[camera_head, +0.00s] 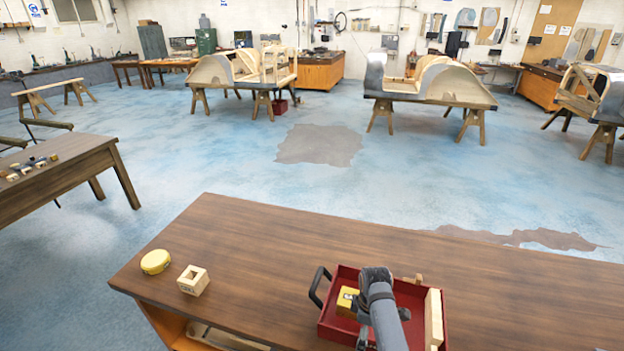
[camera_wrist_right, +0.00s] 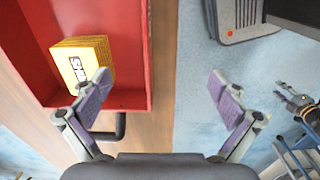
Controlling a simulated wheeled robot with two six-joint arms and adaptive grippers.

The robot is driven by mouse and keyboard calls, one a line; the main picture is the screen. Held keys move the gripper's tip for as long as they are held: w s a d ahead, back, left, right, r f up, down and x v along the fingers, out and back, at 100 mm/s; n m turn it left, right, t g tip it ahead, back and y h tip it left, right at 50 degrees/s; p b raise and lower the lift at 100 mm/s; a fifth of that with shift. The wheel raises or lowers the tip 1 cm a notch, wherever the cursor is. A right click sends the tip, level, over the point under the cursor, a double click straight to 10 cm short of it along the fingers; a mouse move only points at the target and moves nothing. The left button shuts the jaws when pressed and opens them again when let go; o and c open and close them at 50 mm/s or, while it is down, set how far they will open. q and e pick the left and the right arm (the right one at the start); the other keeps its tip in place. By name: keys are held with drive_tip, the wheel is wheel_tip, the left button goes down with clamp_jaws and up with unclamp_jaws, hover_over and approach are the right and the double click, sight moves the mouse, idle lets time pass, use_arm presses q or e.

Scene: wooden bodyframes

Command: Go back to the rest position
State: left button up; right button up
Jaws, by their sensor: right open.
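My right arm comes in at the bottom of the head view, in front of a red tray. Its gripper (camera_head: 363,337) is only partly seen there. In the right wrist view the gripper (camera_wrist_right: 160,92) is open, its two pads wide apart with nothing between them. The red tray (camera_head: 340,274) holds a yellow box (camera_head: 346,301), also seen in the wrist view (camera_wrist_right: 82,62), and a pale wooden piece (camera_head: 434,318). My left gripper is not in view.
A yellow round item (camera_head: 155,261) and a wooden block with a hole (camera_head: 193,280) lie on the left of the brown table (camera_head: 260,235). Another table (camera_head: 60,180) stands at the left. Wooden bodyframes (camera_head: 440,85) stand on trestles behind. The blue floor (camera_head: 400,180) between is clear.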

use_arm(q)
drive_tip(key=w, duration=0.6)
use_arm(e)
drive_tip(key=s+d+r+m+t, duration=0.2)
drive_tip(key=s+d+r+m, duration=0.1)
drive_tip(key=s+d+m, duration=0.75)
drive_tip(key=s+a+r+m+t, duration=0.1)
drive_tip(key=s+r+m+t, duration=0.15)
drive_tip(key=s+r, duration=0.55)
wheel_tip(320, 180, down, 35)
drive_tip(key=s+d+g+h+b, duration=0.1)
drive_tip(key=s+d+g+b, duration=0.15)
drive_tip(key=b, duration=0.55)
use_arm(q)
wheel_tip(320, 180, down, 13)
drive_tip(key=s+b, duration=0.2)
drive_tip(key=b, duration=0.3)
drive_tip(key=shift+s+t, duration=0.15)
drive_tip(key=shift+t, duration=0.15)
use_arm(e)
drive_tip(key=s+d+f, duration=0.1)
drive_tip(key=s+f, duration=1.7)
drive_tip(key=f, duration=0.4)
drive_tip(key=shift+s+m+g, duration=0.4)
